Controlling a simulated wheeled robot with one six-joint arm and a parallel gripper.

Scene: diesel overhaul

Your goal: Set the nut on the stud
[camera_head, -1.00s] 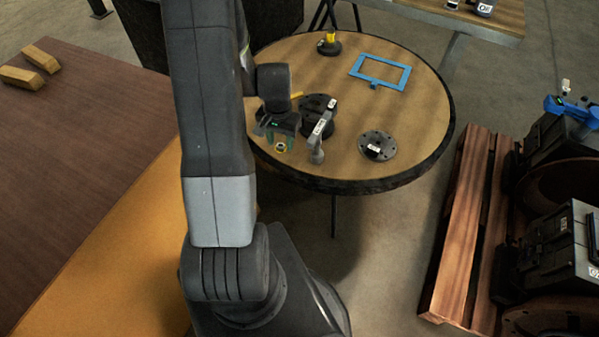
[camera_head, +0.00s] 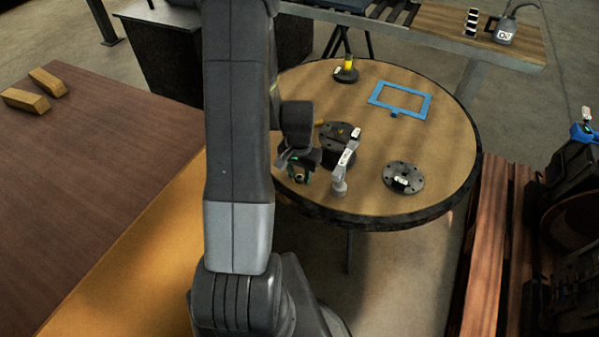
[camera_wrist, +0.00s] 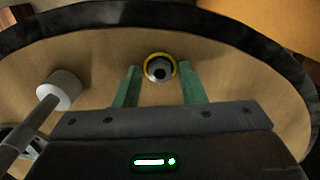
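The nut (camera_wrist: 159,68), a grey hex piece with a yellow ring around it, sits over the tan tabletop in the wrist view. My gripper (camera_wrist: 160,72) has two green fingers spread apart, one on each side of the nut's near edge, with a gap visible on both sides. In the head view my gripper (camera_head: 296,170) is low over the near left part of the round table, and the nut there is small and dark. I cannot make out the stud for certain.
The round table (camera_head: 455,150) also bears a grey labelled tool (camera_head: 344,168) beside my gripper, a black round part (camera_head: 338,135), a blue frame (camera_head: 400,99) and a yellow-topped item (camera_head: 346,70). The tool's pale head (camera_wrist: 60,88) shows in the wrist view.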

